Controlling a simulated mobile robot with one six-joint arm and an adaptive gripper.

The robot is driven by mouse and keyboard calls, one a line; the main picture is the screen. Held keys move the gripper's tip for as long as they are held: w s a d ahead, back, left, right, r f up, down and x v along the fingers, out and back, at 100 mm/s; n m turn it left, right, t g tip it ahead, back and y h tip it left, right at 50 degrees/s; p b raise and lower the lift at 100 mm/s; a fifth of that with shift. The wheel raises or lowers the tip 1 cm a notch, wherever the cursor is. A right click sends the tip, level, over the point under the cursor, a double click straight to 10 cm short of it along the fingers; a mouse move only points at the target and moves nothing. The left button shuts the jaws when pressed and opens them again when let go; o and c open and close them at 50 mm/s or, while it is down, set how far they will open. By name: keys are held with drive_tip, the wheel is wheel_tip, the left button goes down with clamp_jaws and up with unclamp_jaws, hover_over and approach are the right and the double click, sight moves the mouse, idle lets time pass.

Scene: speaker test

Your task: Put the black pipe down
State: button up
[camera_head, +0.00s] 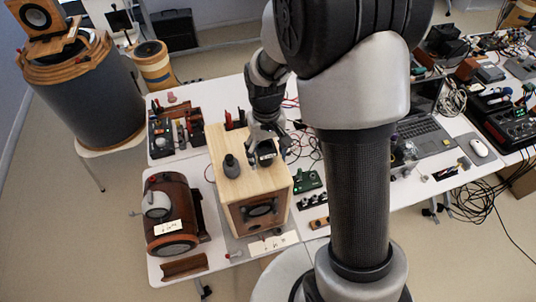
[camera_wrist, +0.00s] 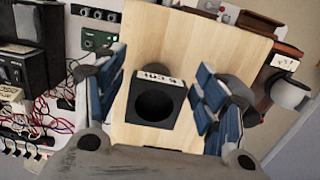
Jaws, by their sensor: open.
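A dark grey, flared pipe-like piece (camera_head: 231,166) stands upright on top of the light wooden speaker box (camera_head: 219,187). In the wrist view, part of a dark round piece (camera_wrist: 240,92) shows behind the right finger. A black block with a round opening and a white label (camera_wrist: 152,104) sits on the wooden top (camera_wrist: 190,40), between my fingers. My gripper (camera_head: 267,146) is over the box top, right of the flared piece. In the wrist view my gripper (camera_wrist: 160,88) is open, its fingers apart on either side of the black block. Finger contact with it is unclear.
A brown wooden cylinder speaker (camera_head: 173,215) lies left of the box. A tool tray (camera_head: 175,132) is behind it. Green circuit boards (camera_head: 308,181) and cables lie to the right. A laptop (camera_head: 425,138) is farther right. The box top's front left is clear.

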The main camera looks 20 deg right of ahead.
wheel_tip(320, 180, up, 11)
drive_tip(key=s+r+t, duration=0.2)
drive_tip(key=s+r, duration=0.3)
drive_tip(key=s, duration=0.4)
drive_tip(key=s+r+t, duration=0.3)
drive_tip(key=s+r, duration=0.2)
drive_tip(key=s, duration=0.4)
drive_tip(key=shift+s+r+t+p, duration=0.3)
drive_tip(key=shift+s+r+p, duration=0.05)
wheel_tip(320, 180, down, 20)
drive_tip(key=b, duration=1.9)
drive_tip(key=shift+r+b, duration=0.25)
drive_tip(key=shift+b, duration=0.05)
